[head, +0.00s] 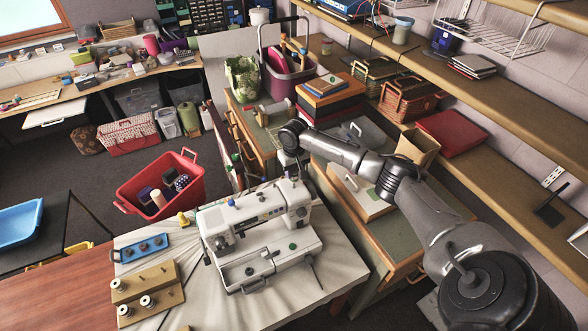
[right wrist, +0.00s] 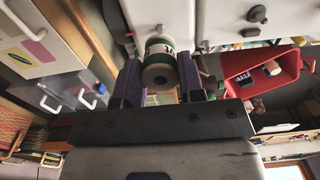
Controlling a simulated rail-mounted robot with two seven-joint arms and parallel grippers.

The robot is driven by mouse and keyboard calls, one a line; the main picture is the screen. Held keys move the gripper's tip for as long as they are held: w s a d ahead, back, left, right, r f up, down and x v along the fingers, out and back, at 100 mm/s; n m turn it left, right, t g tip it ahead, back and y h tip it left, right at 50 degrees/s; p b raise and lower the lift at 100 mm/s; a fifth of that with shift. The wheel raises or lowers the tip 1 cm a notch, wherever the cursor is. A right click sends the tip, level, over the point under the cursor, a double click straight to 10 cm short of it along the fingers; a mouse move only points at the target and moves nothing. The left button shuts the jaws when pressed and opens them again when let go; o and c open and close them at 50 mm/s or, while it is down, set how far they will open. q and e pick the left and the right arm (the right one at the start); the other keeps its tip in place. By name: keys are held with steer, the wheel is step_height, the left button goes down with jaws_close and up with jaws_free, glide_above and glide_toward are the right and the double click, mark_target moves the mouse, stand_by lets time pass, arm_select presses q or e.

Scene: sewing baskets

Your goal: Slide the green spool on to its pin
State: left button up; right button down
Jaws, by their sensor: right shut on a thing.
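The machine also fills the top of the wrist view (right wrist: 225,18). I cannot tell which pin is the spool's, or whether they touch. My left gripper is not in view.
Wooden spool holders (head: 165,273) and a blue tray (head: 128,256) lie left of the machine. A red basket (head: 180,209) stands behind them. A drawer cabinet with a cardboard box (head: 350,195) is close on the right, under my arm.

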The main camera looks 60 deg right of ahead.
steer(key=shift+f, duration=0.6)
steer(key=shift+f+b, duration=0.4)
steer(key=shift+f, duration=0.55)
steer(key=shift+f, duration=0.6)
steer(key=c, duration=0.6)
jaws_free()
steer(key=shift+c, duration=0.2)
steer(key=shift+r, duration=0.1)
steer(key=shift+r+b, duration=0.3)
step_height(320, 180, up, 13)
steer(key=b, duration=0.3)
